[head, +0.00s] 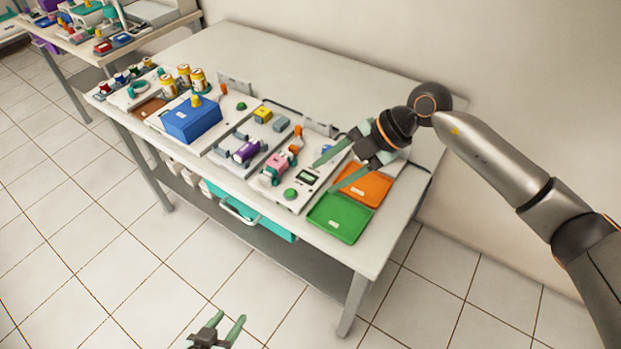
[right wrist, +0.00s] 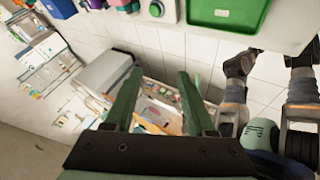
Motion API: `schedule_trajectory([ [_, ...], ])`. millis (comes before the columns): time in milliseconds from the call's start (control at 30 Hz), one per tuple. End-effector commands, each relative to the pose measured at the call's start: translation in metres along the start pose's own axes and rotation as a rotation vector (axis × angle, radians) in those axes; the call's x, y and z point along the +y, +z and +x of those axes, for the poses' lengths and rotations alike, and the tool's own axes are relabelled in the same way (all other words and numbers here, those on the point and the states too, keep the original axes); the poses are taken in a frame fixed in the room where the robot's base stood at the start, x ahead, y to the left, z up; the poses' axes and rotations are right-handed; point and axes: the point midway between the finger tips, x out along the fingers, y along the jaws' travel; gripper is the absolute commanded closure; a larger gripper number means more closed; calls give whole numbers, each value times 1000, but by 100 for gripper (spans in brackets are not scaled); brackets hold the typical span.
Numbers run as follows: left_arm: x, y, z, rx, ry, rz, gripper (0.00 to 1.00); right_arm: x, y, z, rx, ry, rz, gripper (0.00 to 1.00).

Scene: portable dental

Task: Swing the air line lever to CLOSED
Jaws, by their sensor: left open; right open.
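My right gripper (head: 324,177) is open and empty, above the right end of the bench panel (head: 313,190). Its two green fingers also show spread in the right wrist view (right wrist: 156,85). The panel carries a small dark display (head: 307,176), a green round button (head: 291,194) and a pink-and-white part (head: 275,168). A small upright orange piece (head: 297,131) stands at its back; I cannot tell whether it is the air line lever. A blue part (head: 327,149) beside the fingers is partly hidden. No CLOSED marking is readable. My left gripper (head: 230,318) is open and empty, low in front of the bench.
A green tray (head: 339,218) and an orange tray (head: 366,186) lie right of the panel. A blue box (head: 191,119), a purple roll (head: 246,151) and yellow canisters (head: 198,78) stand leftward. The bench's back strip (head: 290,70) is clear. A teal drawer (head: 250,215) hangs below.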

Motion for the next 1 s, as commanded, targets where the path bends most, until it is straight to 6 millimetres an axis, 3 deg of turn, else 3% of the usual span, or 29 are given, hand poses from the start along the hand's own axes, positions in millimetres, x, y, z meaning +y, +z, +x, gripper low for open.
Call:
schedule_trajectory([
  [200,0,0,0,1,0,0,50,16,-28,11,103,118,-36,45],
  [400,0,0,0,1,0,0,50,23,-40,13,143,172,-49,45],
  [1000,0,0,0,1,0,0,50,22,-38,12,140,171,-45,45],
])
